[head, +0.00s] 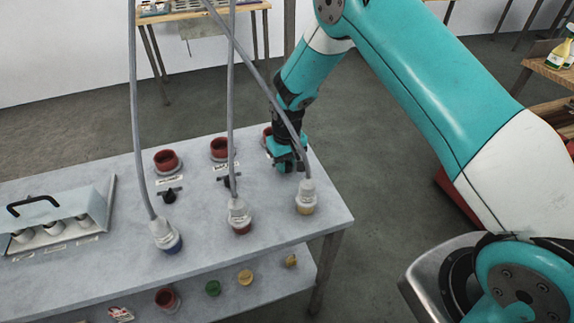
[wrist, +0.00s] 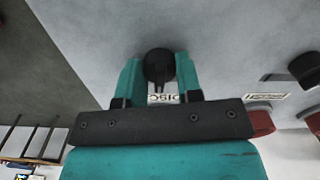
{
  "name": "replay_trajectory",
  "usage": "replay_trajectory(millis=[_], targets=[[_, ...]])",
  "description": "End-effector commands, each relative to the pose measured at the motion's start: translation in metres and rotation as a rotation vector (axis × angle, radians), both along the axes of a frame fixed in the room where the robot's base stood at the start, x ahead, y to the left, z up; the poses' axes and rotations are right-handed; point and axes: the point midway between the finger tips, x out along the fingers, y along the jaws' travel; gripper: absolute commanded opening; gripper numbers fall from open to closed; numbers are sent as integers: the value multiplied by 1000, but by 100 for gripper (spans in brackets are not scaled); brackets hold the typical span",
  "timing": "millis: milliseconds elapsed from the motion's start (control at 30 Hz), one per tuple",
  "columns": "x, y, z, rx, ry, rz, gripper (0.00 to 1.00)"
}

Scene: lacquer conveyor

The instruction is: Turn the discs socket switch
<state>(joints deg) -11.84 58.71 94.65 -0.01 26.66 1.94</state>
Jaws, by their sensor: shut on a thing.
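The discs switch is a black round knob (wrist: 158,66), with a white label (wrist: 163,98) reading DISC partly hidden beside it in the wrist view. My gripper (wrist: 158,72) has its two teal fingers on either side of this knob and is shut on it. In the head view my gripper (head: 288,165) points down at the right end of the grey table (head: 330,210), in front of a red socket (head: 267,135). The knob itself is hidden by my gripper in the head view.
Two more black knobs, left (head: 169,196) and middle (head: 228,182), sit by red sockets (head: 167,160). Three grey cables hang down to plugs (head: 306,197) on the table; one crosses in front of my gripper. A case with a black handle (head: 32,203) stands at left.

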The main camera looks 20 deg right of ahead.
Motion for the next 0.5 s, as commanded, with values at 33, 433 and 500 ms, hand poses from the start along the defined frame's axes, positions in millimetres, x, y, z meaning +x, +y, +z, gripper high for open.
replay_trajectory(millis=[33,433,500], targets=[[0,0,-2,0,-1,44,9],[0,0,-1,0,-1,395,9],[1,0,0,0,-1,443,9]])
